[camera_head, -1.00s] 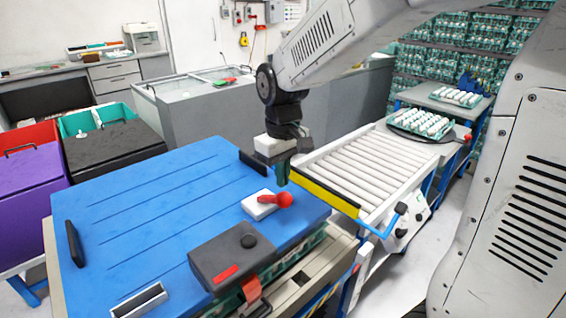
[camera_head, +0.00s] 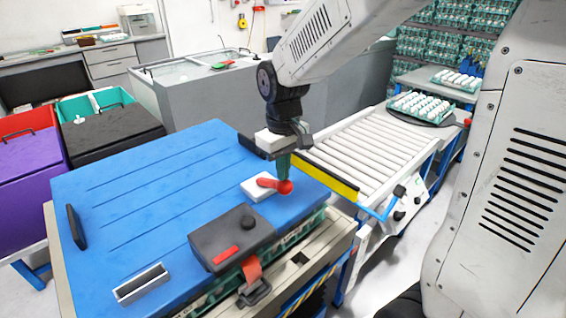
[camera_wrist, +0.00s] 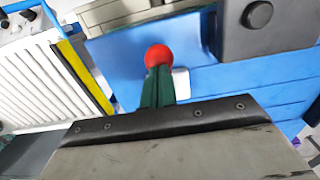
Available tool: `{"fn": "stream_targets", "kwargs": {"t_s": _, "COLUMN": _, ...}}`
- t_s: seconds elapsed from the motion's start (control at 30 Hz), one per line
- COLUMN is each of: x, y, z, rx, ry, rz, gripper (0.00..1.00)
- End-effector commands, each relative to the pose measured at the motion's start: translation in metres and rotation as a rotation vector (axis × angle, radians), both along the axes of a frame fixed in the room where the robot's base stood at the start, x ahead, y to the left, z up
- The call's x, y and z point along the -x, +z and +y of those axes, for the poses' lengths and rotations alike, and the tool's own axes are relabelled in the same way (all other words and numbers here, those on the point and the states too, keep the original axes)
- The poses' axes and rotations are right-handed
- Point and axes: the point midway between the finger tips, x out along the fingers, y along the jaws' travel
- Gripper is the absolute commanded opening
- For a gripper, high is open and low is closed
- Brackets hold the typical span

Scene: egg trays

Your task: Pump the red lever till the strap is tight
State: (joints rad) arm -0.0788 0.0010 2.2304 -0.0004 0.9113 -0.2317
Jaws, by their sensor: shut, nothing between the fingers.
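The red lever (camera_head: 284,187) with its round knob sits on a white base (camera_head: 257,189) on the blue lid (camera_head: 150,195). My gripper (camera_head: 284,170) points down with its green fingers shut and empty, the tips right at the red knob. In the wrist view the red knob (camera_wrist: 158,56) shows just beyond the fingertips (camera_wrist: 157,80); whether they touch it I cannot tell. A dark box (camera_head: 228,238) with a black knob and red bar lies on the lid. The orange-red strap (camera_head: 252,270) hangs from it over the front edge to a dark buckle. I cannot tell how tight the strap is.
A roller conveyor (camera_head: 365,150) with a yellow edge and blue handle stands right of the lid. A metal holder (camera_head: 140,283) and black grips (camera_head: 76,227) are on the lid. Purple and black crates stand left. The lid's middle is clear.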

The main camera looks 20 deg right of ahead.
Motion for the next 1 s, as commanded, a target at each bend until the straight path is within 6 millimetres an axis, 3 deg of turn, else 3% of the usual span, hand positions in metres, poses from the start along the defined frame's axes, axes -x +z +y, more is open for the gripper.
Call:
{"fn": "stream_targets", "kwargs": {"t_s": 0.63, "x": 0.005, "y": -0.033, "z": -0.002, "rx": -0.001, "ry": 0.000, "rz": 0.001, "gripper": 0.00}}
{"fn": "stream_targets", "kwargs": {"t_s": 0.77, "x": 0.004, "y": -0.030, "z": -0.001, "rx": -0.001, "ry": 0.000, "rz": -0.002, "gripper": 0.00}}
{"fn": "stream_targets", "kwargs": {"t_s": 1.0, "x": 0.000, "y": -0.007, "z": 0.000, "rx": 0.000, "ry": 0.000, "rz": -0.003, "gripper": 0.00}}
